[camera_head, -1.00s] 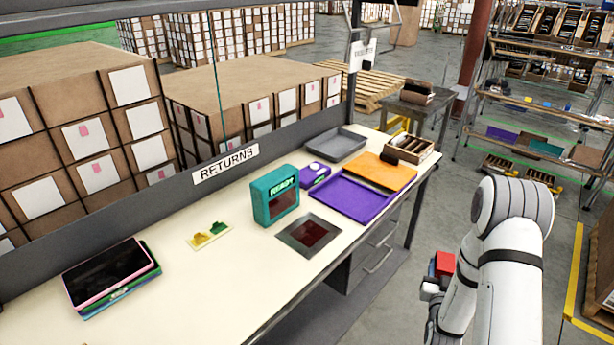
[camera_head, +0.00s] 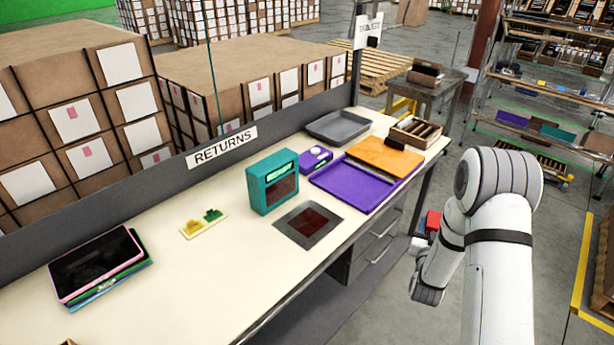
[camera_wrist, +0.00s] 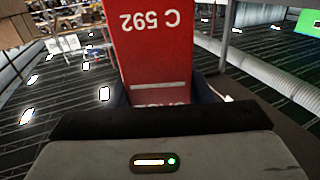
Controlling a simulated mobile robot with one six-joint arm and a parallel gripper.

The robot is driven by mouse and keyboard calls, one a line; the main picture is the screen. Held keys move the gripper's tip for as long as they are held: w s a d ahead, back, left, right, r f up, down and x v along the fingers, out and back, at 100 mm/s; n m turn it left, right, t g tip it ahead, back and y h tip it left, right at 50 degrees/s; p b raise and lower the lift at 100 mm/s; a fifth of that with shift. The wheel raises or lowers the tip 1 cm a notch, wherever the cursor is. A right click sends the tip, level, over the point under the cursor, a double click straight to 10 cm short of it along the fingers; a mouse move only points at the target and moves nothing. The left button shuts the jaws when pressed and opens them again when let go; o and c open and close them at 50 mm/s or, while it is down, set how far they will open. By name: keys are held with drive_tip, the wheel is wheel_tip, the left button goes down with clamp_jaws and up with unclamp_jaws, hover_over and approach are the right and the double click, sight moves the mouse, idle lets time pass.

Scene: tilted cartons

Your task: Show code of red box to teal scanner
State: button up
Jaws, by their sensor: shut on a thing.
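The red box (camera_head: 433,222) shows at the end of my arm in the head view, beside the front edge of the table and clear of it. In the wrist view the red box (camera_wrist: 160,45) fills the upper middle, with white upside-down text "C 592" and a white line. My gripper (camera_wrist: 165,98) is shut on its lower end. No code shows on the face in view. The teal scanner (camera_head: 273,181) stands upright on the table, with a dark window and a lit green display. A flat dark red scan plate (camera_head: 309,224) lies in front of it.
A purple tray (camera_head: 352,187), an orange board (camera_head: 385,157), a grey tray (camera_head: 338,126) and a small purple device (camera_head: 314,158) lie right of the scanner. Stacked tablets (camera_head: 98,266) lie at the left. A RETURNS panel (camera_head: 222,146) borders the back.

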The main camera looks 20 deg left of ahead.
drive_tip(key=w+a+r+b, duration=0.2)
drive_tip(key=w+a+b, duration=0.1)
drive_tip(key=a, duration=0.7)
drive_tip(key=w+a+r+b, duration=0.1)
drive_tip(key=w+a+b, duration=0.25)
drive_tip(key=a, duration=0.65)
drive_tip(key=s+a+r+n+y+b, duration=0.1)
drive_tip(key=s+a+r+b, duration=0.15)
drive_tip(key=a, duration=0.65)
drive_tip(key=s+a+r+y+b, duration=0.1)
drive_tip(key=a+r+b, duration=0.15)
drive_tip(key=a, duration=0.65)
wheel_tip(320, 180, down, 6)
drive_tip(key=b, duration=0.3)
drive_tip(key=shift+s+a+f+b, duration=0.15)
drive_tip(key=shift+a+b, duration=0.05)
drive_tip(key=shift+b, duration=0.1)
wheel_tip(320, 180, up, 6)
drive_tip(key=p, duration=0.4)
